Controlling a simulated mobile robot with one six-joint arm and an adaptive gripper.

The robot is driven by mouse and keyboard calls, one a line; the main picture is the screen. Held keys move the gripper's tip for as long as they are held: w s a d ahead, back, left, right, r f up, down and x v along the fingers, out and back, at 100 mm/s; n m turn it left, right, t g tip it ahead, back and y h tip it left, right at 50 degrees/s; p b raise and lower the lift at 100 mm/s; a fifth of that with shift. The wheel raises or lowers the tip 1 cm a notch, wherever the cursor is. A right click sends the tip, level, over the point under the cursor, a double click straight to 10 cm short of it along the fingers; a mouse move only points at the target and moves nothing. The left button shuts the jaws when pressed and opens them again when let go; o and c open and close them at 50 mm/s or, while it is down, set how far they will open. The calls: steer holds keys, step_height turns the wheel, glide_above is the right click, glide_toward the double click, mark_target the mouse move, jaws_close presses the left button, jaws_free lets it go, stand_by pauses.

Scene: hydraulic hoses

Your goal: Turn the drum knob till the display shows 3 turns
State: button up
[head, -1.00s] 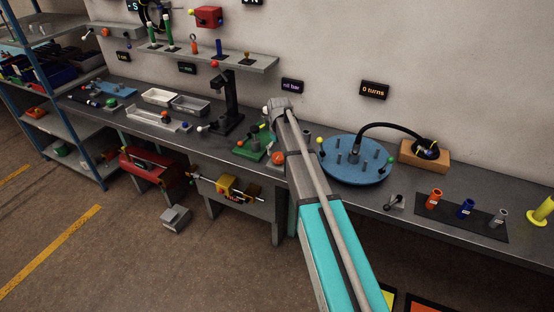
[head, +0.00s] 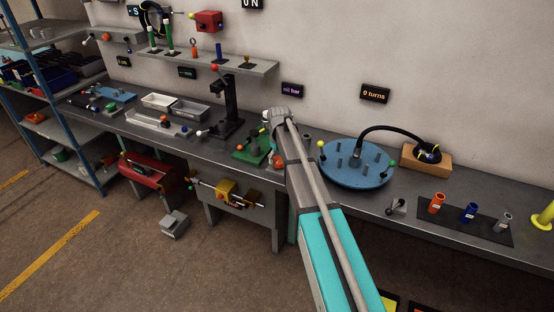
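The blue round drum (head: 343,177) lies on the bench at centre right, with several short pegs standing on it. Around its rim are a yellow ball knob (head: 321,144), a green ball knob (head: 391,161) and a dark knob on the near right side. I cannot tell which one is the drum knob. A black hose (head: 385,129) arches from the drum to a wooden block (head: 426,160). The wall display (head: 375,94) above reads "0 turns". My arm reaches in left of the drum; its far end hides my gripper, so its fingers do not show.
A green fixture (head: 252,149) stands just left of my arm, and a black stand (head: 231,108) beyond it. Right of the drum are a small lever (head: 397,207) and a dark mat (head: 487,232) with orange, blue and grey cylinders. A shelf (head: 205,62) runs along the wall.

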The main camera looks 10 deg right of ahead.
steer(key=c, duration=0.4)
steer(key=shift+a, duration=0.15)
